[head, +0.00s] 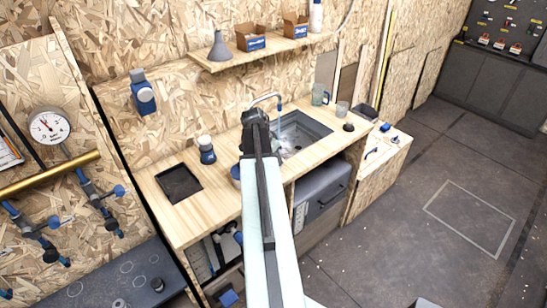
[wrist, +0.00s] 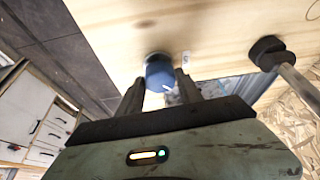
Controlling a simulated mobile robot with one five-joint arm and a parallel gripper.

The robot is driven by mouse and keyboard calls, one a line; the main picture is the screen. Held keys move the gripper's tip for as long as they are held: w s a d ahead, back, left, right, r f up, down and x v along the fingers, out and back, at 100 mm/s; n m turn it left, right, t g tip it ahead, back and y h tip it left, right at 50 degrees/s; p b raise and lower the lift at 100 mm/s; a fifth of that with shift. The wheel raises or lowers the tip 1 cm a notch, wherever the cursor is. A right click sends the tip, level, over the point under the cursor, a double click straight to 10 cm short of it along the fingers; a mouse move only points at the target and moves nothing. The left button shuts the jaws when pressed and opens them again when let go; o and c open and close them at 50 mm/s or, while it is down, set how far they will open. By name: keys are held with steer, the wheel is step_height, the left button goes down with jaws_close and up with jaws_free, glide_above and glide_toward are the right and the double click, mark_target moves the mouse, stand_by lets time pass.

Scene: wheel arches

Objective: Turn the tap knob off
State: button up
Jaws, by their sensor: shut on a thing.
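The tap knob (wrist: 158,72) is a round blue knob with a white mark, seen in the wrist view at the wooden counter. My gripper (wrist: 160,80) has one dark finger on each side of it and is shut on it. In the head view my gripper (head: 256,132) is at the counter behind the sink's left edge and hides the knob. The tap (head: 266,97) is a curved metal spout with a blue tip over the sink (head: 318,131). Pale streaks, apparently running water, show below the tip. In the wrist view the tap's black base (wrist: 266,50) stands right of the knob.
A blue-lidded jar (head: 207,152) and a dark recessed tray (head: 180,184) are left of my arm. A glass mug (head: 320,95) and a cup (head: 342,109) stand right of the tap. A shelf (head: 265,52) with small boxes hangs above. Open floor (head: 440,150) lies right.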

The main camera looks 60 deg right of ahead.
steer(key=n+t, duration=0.1)
steer(key=n, duration=0.1)
steer(key=n+t, duration=0.1)
steer(key=n, duration=0.1)
steer(key=shift+s+n, duration=0.2)
steer(key=shift+n, duration=0.1)
steer(key=n, duration=0.2)
steer(key=n+t, duration=0.1)
steer(key=n, duration=0.1)
steer(key=shift+s+d+n+t+y, duration=0.1)
steer(key=shift+n+t+y, duration=0.2)
steer(key=o, duration=1.4)
steer(key=shift+c, duration=0.2)
steer(key=p+v, duration=0.7)
steer(key=shift+r, duration=0.35)
